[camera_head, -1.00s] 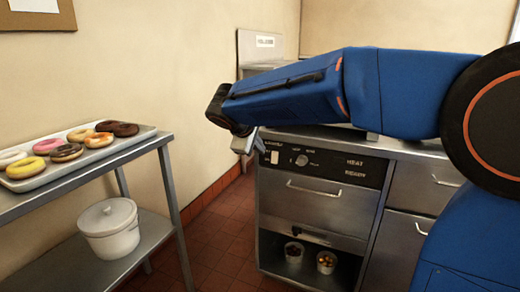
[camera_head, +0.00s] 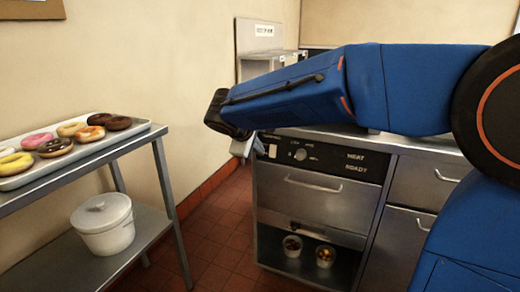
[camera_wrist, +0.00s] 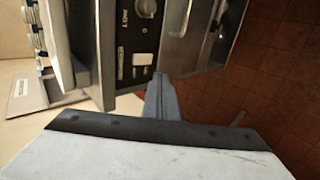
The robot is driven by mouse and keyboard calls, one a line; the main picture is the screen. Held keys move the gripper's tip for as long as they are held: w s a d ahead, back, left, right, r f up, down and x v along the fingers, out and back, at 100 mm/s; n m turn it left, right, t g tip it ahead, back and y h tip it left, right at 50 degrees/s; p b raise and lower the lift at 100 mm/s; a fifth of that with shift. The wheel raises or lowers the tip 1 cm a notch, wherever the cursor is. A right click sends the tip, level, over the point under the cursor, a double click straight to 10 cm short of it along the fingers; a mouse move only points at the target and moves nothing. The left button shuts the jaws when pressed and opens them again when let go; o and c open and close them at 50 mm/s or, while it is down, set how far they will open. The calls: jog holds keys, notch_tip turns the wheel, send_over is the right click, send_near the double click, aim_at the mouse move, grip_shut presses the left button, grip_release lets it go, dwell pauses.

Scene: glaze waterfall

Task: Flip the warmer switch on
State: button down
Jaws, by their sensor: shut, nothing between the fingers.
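The warmer switch (camera_head: 272,151) is a small pale rocker at the left end of the warmer's black control panel (camera_head: 325,157). It also shows in the wrist view as a white rocker (camera_wrist: 142,59), beside a round knob (camera_wrist: 147,8). My gripper (camera_wrist: 160,80) is shut and empty, with its tips just to the right of and below the switch in the wrist view. Contact with the panel cannot be told. In the head view my gripper (camera_head: 243,148) hangs at the panel's left end, partly hidden by my blue arm. Whether the switch is on or off is unclear.
The warmer has a drawer (camera_head: 312,198) and a lower shelf with two small cups (camera_head: 325,256). At left a steel table (camera_head: 85,172) bears a tray (camera_head: 150,131) of donuts; a white lidded pot (camera_head: 103,225) stands below. Red tiled floor (camera_head: 215,235) lies between.

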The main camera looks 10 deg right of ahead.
aim_at(272, 153)
jog(key=shift+w+d+r+x, duration=0.15)
jog(key=shift+w+r+x, duration=0.15)
jog(key=shift+x, duration=1.5)
jog(key=shift+w+d+r+x, duration=0.15)
jog(key=shift+r+x, duration=0.1)
jog(key=shift+x, duration=1.55)
jog(key=shift+w+d+r+x, duration=0.15)
jog(key=shift+w+r+x, duration=0.15)
jog(key=shift+x, duration=1.5)
jog(key=shift+s, duration=0.15)
jog(key=shift+d+f, duration=0.1)
jog(key=shift+w, duration=0.2)
jog(key=shift+r, duration=0.9)
